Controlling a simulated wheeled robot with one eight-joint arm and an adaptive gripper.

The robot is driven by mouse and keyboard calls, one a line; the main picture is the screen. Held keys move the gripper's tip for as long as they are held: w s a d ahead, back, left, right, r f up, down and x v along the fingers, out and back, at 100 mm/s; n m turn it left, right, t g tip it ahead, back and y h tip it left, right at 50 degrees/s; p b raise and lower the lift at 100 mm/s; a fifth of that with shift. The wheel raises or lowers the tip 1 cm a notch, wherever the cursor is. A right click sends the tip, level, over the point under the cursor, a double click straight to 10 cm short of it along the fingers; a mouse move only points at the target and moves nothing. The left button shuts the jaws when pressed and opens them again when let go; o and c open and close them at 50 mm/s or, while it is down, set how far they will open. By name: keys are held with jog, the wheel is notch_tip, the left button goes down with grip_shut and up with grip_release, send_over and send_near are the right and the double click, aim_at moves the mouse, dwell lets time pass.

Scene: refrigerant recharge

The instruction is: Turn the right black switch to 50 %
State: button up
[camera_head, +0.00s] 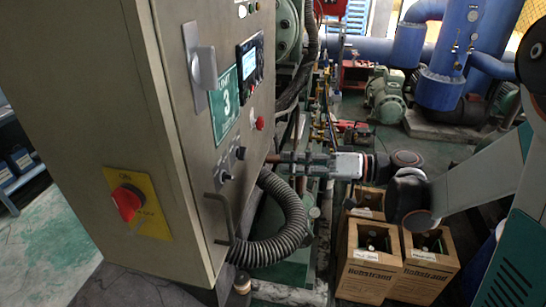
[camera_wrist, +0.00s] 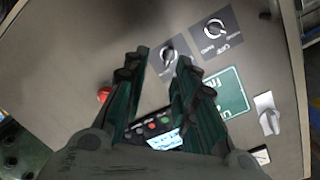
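Two black switches sit low on the grey cabinet's front panel, below the green number sign. The right black switch (camera_head: 240,153) is the one nearer the small red button. In the wrist view, which is turned upside down, the right black switch (camera_wrist: 169,56) shows between and beyond my fingertips. The left black switch (camera_head: 225,177) also shows in the wrist view (camera_wrist: 214,29), outside the fingers. My gripper (camera_head: 272,158) points at the panel beside the right switch. In the wrist view my gripper (camera_wrist: 164,57) is open and empty. Contact and the exact dial reading cannot be told.
The green sign (camera_head: 226,104), display (camera_head: 250,62), red button (camera_head: 260,123) and a grey lever (camera_head: 206,68) share the panel. A door handle (camera_head: 220,218) and corrugated hose (camera_head: 285,220) lie below. Cardboard boxes (camera_head: 370,262) stand under my arm.

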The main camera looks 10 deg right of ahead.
aim_at(242, 153)
jog(key=w+a+r+y+p, duration=0.1)
jog(key=w+a, duration=0.2)
jog(key=a, duration=0.5)
jog(key=shift+a+r, duration=0.15)
jog(key=shift+a, duration=0.4)
jog(key=shift+c, duration=0.6)
jog(key=shift+d, duration=0.1)
grip_shut()
jog(key=n+b, duration=0.1)
jog(key=n, duration=0.3)
jog(key=shift+n, duration=0.3)
